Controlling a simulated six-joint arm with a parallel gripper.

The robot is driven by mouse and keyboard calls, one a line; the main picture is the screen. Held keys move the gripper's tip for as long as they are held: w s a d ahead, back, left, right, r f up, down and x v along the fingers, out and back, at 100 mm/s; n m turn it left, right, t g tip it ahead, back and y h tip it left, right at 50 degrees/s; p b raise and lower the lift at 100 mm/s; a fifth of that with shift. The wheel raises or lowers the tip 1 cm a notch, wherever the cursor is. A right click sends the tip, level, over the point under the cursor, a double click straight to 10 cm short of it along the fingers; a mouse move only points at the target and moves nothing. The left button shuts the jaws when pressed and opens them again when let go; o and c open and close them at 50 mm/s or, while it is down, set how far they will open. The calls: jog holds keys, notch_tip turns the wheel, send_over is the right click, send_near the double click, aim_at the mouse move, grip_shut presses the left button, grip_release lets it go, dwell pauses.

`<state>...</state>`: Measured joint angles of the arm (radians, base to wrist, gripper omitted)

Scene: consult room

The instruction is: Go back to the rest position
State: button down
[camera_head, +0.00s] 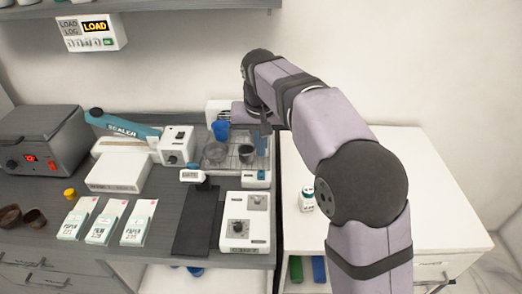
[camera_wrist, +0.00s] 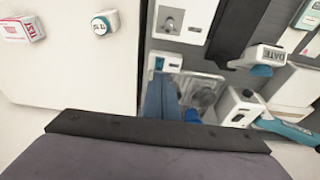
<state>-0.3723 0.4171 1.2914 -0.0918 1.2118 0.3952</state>
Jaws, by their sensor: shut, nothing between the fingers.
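My gripper (camera_head: 265,127) is at the end of my raised, bent arm, in the upper middle of the head view. It points down above the back right part of the clear tray (camera_head: 216,163), near the wall. It is shut and nothing shows in it.
White devices (camera_head: 245,221), a sealer (camera_head: 125,130) and boxes (camera_head: 139,222) crowd the grey counter. The white table (camera_head: 440,190) at right is mostly clear, with a small bottle (camera_head: 306,200).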

dwell(0.4)
jog(key=s+d+f+g, duration=0.1)
jog(key=s+d+f, duration=0.4)
jog(key=s, duration=0.3)
jog(key=s+d+f+g, duration=0.1)
jog(key=s+d+f, duration=0.5)
jog(key=s, duration=0.3)
jog(key=s+d+f, duration=0.5)
jog(key=s, duration=0.4)
jog(key=shift+s+d+f+g, duration=0.2)
jog(key=shift+s+d+g, duration=0.1)
jog(key=shift+g, duration=0.1)
jog(key=c, duration=2.4)
grip_release()
jog(key=shift+c, duration=0.2)
